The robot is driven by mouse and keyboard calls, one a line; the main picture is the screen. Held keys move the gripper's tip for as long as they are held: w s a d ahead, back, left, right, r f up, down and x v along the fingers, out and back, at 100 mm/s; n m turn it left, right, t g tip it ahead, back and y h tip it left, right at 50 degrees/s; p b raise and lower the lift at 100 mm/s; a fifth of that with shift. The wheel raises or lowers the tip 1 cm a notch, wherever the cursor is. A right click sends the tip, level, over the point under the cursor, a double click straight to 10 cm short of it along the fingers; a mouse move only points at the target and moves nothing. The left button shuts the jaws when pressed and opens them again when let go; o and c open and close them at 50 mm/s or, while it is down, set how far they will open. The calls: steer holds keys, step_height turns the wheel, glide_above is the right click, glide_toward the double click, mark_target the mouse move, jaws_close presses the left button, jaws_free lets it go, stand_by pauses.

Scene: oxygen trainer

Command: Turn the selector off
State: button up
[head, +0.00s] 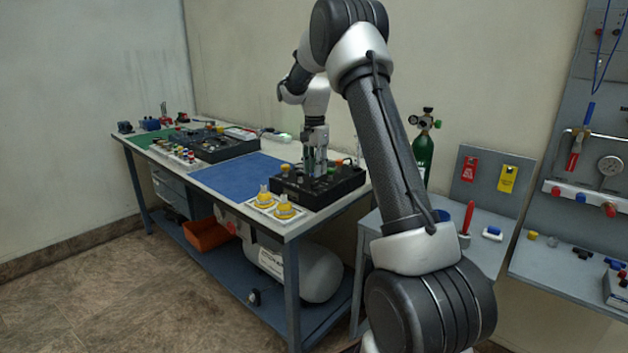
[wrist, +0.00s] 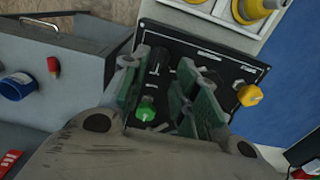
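A black control box (head: 345,184) stands at the near end of the bench, and its labelled face (wrist: 222,68) fills the middle of the wrist view. A black knob (wrist: 158,60), which looks like the selector, stands on that face; its exact setting is not readable. A green knob (wrist: 146,110) and a yellow knob (wrist: 250,94) are on the same face. My gripper (wrist: 162,82) is over the box with its two green-padded fingers apart. The black and green knobs show in the gap between them. In the head view my gripper (head: 315,160) points down and hides part of the box.
Yellow fittings on a white plate (head: 262,205) stand at the front of the box. A blue mat (head: 238,173) is clear to its left. A second black panel (head: 212,146) lies farther along. A green cylinder (head: 423,155) stands behind, right of the box.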

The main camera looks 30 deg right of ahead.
mark_target(315, 186)
steer(key=shift+f, duration=2.3)
jaws_close()
